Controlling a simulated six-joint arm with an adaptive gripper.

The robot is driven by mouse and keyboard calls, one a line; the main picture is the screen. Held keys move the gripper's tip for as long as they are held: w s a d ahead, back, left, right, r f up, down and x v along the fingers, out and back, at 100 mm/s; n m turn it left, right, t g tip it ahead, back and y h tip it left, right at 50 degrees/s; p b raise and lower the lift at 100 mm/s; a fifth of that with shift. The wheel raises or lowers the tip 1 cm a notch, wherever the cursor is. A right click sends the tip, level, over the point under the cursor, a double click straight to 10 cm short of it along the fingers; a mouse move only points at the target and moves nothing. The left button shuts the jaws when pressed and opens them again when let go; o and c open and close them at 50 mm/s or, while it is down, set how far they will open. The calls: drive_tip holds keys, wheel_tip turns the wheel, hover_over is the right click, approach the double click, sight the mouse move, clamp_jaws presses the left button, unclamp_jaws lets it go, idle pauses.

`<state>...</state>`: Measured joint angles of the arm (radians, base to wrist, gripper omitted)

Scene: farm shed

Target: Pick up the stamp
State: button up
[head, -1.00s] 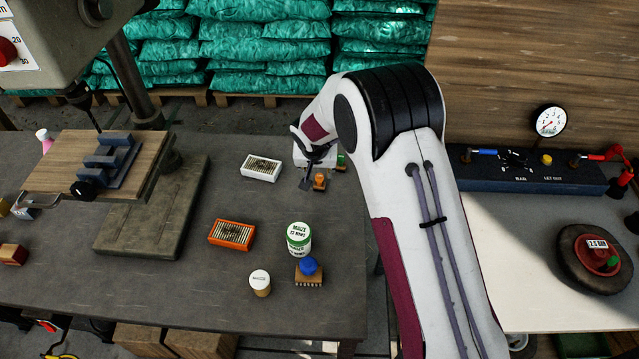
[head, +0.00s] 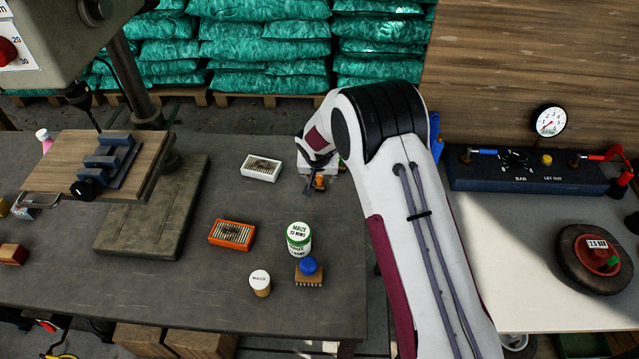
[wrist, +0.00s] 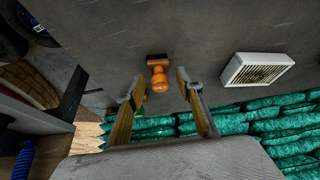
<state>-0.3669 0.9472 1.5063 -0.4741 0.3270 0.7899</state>
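The stamp (wrist: 158,79) has an orange handle with small lettering and a dark base, and stands on the grey bench. In the wrist view it shows between the two fingers of my gripper (wrist: 160,92), near the fingertips. The fingers are apart, with a gap on each side of the stamp, so my gripper is open and empty. In the head view my gripper (head: 311,178) is at the bench's far right corner, and the orange stamp (head: 320,182) is partly hidden by it.
A white slotted box (head: 262,167) lies left of my gripper. An orange slotted box (head: 232,235), a green-and-white tin (head: 299,238), a white-lidded jar (head: 260,282) and a blue-knobbed wooden block (head: 309,273) stand nearer. A drill press table (head: 60,160) is at left.

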idle(0.5)
clamp_jaws()
drive_tip(key=shift+r, duration=0.15)
drive_tip(key=shift+r, duration=4.85)
